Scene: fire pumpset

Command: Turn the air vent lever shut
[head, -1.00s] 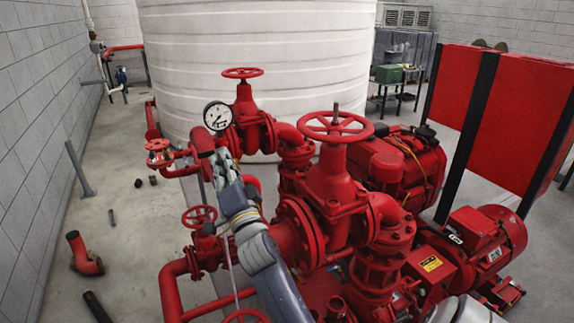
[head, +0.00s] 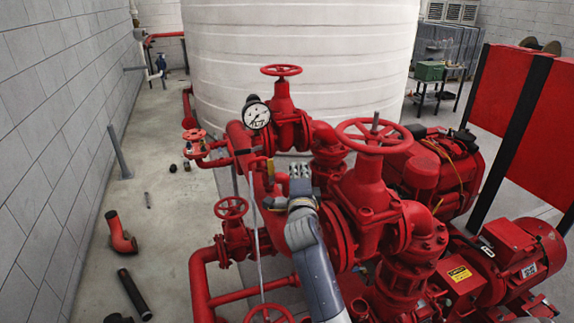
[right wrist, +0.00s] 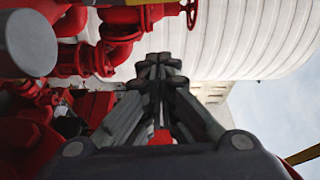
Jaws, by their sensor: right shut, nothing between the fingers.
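A small upright red part with a yellowish fitting (head: 269,178) stands beside the red header pipe in the head view, below the pressure gauge (head: 257,114). It may be the air vent lever; it is too small to tell its angle. My right gripper (head: 299,170) is just right of it, with a gap in the picture, fingers pointing away from me. Its fingers are together and hold nothing; in the right wrist view the fingertips (right wrist: 160,62) meet, with no lever between them. My left gripper is out of view.
Red handwheels stand around the gripper: a large one (head: 374,135) at right, a smaller one (head: 231,208) at left. A thin grey rod (head: 257,240) rises left of my forearm. A white tank (head: 300,60) stands behind. Open floor (head: 165,235) lies at left.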

